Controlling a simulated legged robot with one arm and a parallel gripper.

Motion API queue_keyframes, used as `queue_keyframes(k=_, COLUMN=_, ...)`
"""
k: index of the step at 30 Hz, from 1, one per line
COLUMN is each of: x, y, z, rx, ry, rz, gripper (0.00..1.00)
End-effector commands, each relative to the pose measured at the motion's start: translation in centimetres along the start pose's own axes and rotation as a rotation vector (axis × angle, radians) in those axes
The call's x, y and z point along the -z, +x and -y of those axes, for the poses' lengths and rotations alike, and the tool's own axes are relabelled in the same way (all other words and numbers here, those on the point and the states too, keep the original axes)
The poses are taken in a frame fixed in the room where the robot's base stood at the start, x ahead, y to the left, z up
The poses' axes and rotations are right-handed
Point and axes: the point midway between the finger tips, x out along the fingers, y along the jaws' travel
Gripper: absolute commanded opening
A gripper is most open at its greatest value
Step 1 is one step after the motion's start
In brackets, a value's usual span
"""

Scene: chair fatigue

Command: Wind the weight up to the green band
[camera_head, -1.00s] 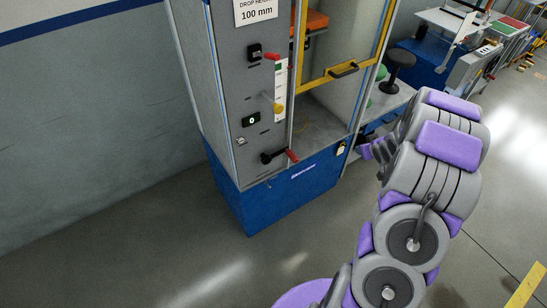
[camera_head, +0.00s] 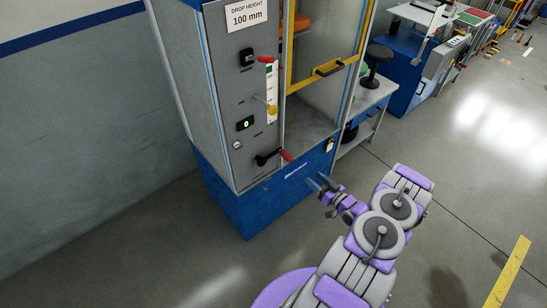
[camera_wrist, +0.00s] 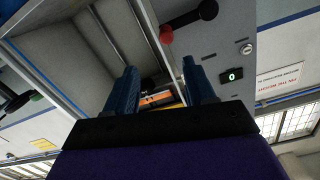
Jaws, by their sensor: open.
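The testing machine's grey panel (camera_head: 228,90) carries a black crank with a red handle (camera_head: 286,156) low down. The crank also shows at the top of the wrist view, with its red knob (camera_wrist: 166,33). A white scale strip (camera_head: 271,90) has a small green band (camera_head: 269,70) near its top. An orange block (camera_head: 301,23), perhaps the weight, is partly visible behind the yellow-framed door. My gripper (camera_head: 318,183) is open and empty in front of the blue base, right of and below the crank handle and apart from it. Its fingers (camera_wrist: 163,88) show spread in the wrist view.
A green display (camera_head: 245,123) reads 0. The yellow door frame (camera_head: 325,75) has a black handle. A bench (camera_head: 375,95) with a stool stands right. The front floor is open.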

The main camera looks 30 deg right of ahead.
Motion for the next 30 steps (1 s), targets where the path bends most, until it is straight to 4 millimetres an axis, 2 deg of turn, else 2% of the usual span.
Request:
queue_keyframes(k=4, x=-0.3, y=-0.7, z=0.3, rx=0.007, ry=0.019, rz=-0.038, gripper=0.54)
queue_keyframes(k=8, x=-0.2, y=0.2, z=0.5, rx=0.011, ry=0.018, rz=-0.042, gripper=0.54)
queue_keyframes(k=30, x=0.3, y=13.8, z=0.7, rx=0.010, ry=0.015, rz=-0.042, gripper=0.54)
